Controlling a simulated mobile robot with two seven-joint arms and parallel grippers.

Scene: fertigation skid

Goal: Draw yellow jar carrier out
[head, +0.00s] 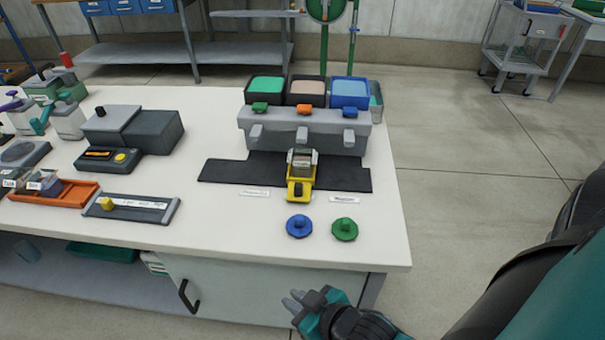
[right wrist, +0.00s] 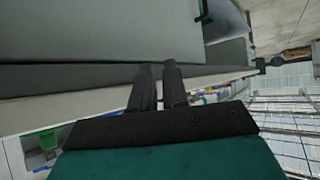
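The yellow jar carrier (head: 299,192) sits on the dark mat in front of the grey three-bay dispenser, holding a jar (head: 302,160) with a pale top and brownish contents. Its yellow front end points toward me. My right gripper (head: 293,300) is in front of the table's front edge, well short of the carrier and touching nothing. Its two fingers stand a little apart with nothing between them; they also show in the right wrist view (right wrist: 160,85), facing the bench front. My left gripper is not in view.
The grey dispenser (head: 305,130) carries green, tan and blue bins. A blue knob (head: 299,226) and a green knob (head: 345,229) lie on the table near the carrier. A grey slide plate (head: 132,208) and an orange tray (head: 75,193) are at left. The table's front right corner is clear.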

